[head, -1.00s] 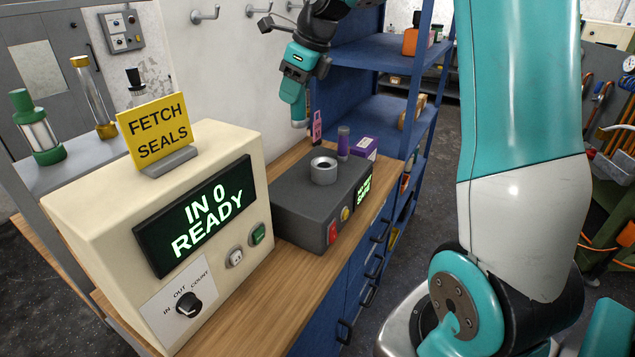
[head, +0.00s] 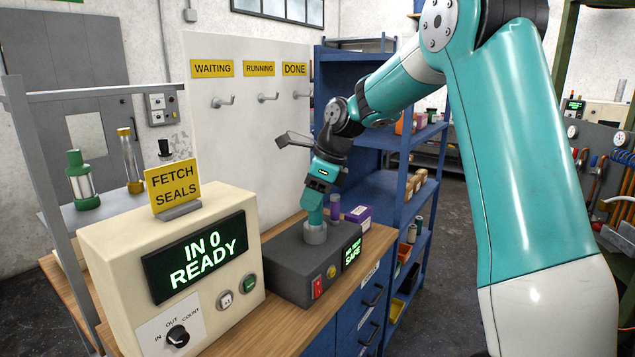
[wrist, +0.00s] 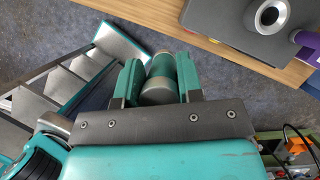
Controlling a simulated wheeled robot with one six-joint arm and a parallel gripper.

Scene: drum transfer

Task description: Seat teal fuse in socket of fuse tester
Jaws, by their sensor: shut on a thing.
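The teal fuse (wrist: 156,92), with grey end caps, is between the two teal fingers of my gripper (wrist: 158,72) in the wrist view. In the head view my gripper (head: 316,196) points down in front of the dark grey fuse tester (head: 289,262). The fuse overlaps the grey socket (head: 315,235) there, so its lower end is hard to make out. In the wrist view the socket (wrist: 257,18) is at upper right with its dark opening uncovered. It stands apart from the fuse, which shows against the floor.
A purple tube (head: 335,208) and a purple box (head: 359,214) stand close behind the tester. A cream counter box (head: 110,254) reading "IN 0 READY" is at left on the wooden bench (head: 236,324). A blue shelf (head: 378,195) rises behind.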

